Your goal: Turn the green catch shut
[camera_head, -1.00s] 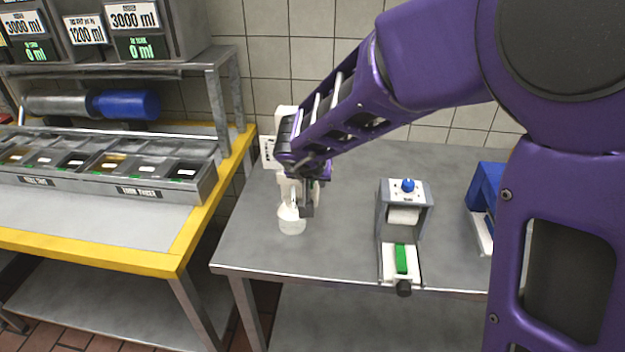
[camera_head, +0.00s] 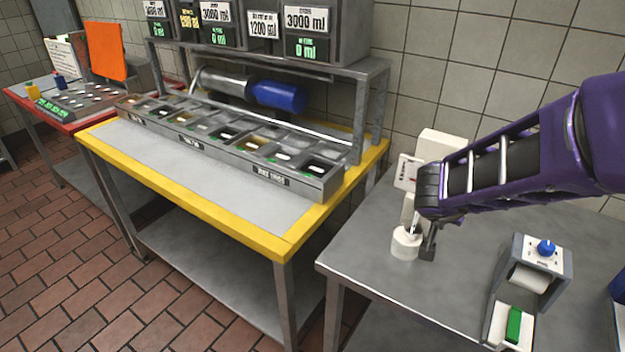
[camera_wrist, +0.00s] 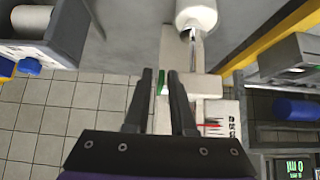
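The green catch (camera_wrist: 161,84) is a small upright green piece on a white machine (camera_head: 440,146) at the back of the grey table. In the wrist view it lies between my gripper's two dark fingers (camera_wrist: 160,76), with what looks like a narrow gap on each side. My gripper (camera_head: 430,246) points down in front of the machine in the head view, where my arm hides the catch. The machine shows in the wrist view (camera_wrist: 172,45) with a white bowl (camera_wrist: 196,14) and a metal shaft. The bowl (camera_head: 405,246) stands beside my fingertips in the head view.
A grey device (camera_head: 563,262) with a blue knob (camera_head: 545,247) and a green bar (camera_head: 514,325) stands to the right on the grey table (camera_head: 390,285). A yellow-edged counter (camera_head: 285,243) with a bin rack is left, across a narrow gap.

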